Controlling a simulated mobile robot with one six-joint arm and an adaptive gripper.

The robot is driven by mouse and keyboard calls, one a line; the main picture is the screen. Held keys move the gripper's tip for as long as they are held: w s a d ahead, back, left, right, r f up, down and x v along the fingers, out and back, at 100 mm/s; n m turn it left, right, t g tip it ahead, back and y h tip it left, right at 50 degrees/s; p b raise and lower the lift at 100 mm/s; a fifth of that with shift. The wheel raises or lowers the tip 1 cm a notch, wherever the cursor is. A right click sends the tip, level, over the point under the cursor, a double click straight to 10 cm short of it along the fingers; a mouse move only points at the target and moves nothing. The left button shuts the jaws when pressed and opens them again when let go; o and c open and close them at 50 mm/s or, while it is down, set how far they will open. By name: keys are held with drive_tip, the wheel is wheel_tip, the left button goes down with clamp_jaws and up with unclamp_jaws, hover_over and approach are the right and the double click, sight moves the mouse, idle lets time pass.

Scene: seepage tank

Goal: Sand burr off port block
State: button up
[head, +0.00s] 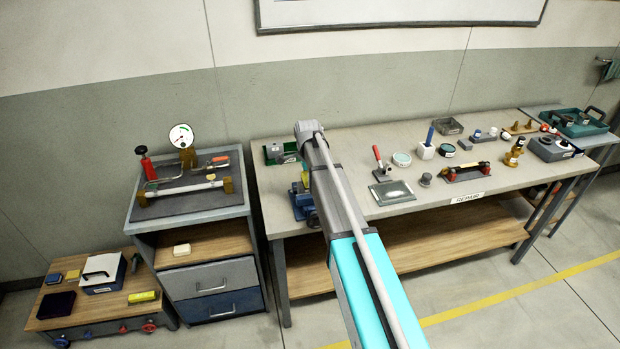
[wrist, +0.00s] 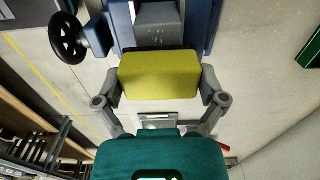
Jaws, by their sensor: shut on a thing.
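My gripper (wrist: 160,86) is shut on a yellow sanding block (wrist: 152,76), one finger at each side. A dark edge shows along its upper border. Just beyond it in the wrist view, a grey port block (wrist: 157,22) sits between the blue jaws of a vise (wrist: 122,25). The sanding block overlaps the near edge of the port block in this view; I cannot tell whether they touch. No burr can be made out. In the head view my arm reaches over the left end of the workbench, where the vise (head: 304,212) is partly hidden and the sanding block (head: 305,179) shows small.
The vise's black handwheel (wrist: 68,38) stands close left of my gripper. A green tray (head: 281,152) lies behind the vise. A red-handled tool (head: 378,160) and a flat plate (head: 392,192) lie to the right on the workbench (head: 345,151). A cabinet (head: 190,225) stands left.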

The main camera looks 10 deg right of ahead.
sight(299, 185)
drive_tip(key=shift+a, duration=0.15)
drive_tip(key=shift+s+a+f, duration=0.1)
drive_tip(key=shift+a, duration=1.55)
drive_tip(key=shift+d, duration=0.15)
drive_tip(key=shift+d, duration=1.7)
drive_tip(key=shift+d, duration=0.1)
drive_tip(key=shift+w+d, duration=0.2)
drive_tip(key=shift+d, duration=1.45)
